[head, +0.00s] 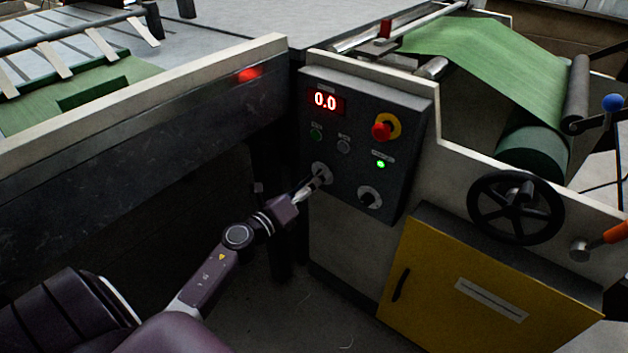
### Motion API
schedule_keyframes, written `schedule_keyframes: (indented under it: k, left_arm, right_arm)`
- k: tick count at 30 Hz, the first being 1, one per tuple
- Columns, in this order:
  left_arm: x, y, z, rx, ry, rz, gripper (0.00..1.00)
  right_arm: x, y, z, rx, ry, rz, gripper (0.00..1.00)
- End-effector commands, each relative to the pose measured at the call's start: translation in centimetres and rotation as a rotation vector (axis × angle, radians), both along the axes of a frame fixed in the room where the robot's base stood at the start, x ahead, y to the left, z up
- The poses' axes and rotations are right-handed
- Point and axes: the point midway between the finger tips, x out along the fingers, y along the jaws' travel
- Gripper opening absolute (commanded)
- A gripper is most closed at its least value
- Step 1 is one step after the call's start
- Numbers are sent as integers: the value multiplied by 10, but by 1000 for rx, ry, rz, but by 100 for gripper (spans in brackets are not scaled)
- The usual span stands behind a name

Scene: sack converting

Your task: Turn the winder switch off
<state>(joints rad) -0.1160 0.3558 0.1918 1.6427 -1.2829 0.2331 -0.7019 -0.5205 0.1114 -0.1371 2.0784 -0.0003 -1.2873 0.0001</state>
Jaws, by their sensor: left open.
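The dark control panel (350,115) stands at the centre, on the machine's front. Low on it are two rotary switches on pale round plates. The left switch (322,170) is partly hidden by my left gripper (317,182), whose fingers are at it; I cannot tell if they touch its knob. The right switch (369,198) has a black knob and is clear of the gripper. The labels are too small to read, so I cannot tell which is the winder switch. My left gripper is open. My right gripper is not in view.
The panel also carries a red display (325,101) reading 0.0, a red emergency button (382,130) and a lit green lamp (381,164). A long machine frame (150,105) borders the left. A yellow cabinet (480,290) and black handwheel (515,207) stand at right.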

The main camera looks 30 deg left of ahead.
Motion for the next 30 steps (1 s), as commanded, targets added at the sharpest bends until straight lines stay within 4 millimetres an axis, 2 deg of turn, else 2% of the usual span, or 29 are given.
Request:
schedule_keyframes:
  k: [7,18,27,30]
  left_arm:
    - [0,0,0,-1,0,0,44]
    - [0,0,0,-1,0,0,3]
    - [0,0,0,-37,4,1,2]
    - [0,0,1,-81,7,1,2]
  right_arm:
    - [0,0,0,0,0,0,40]
    - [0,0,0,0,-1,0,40]
    - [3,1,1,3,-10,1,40]
    - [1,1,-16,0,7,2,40]
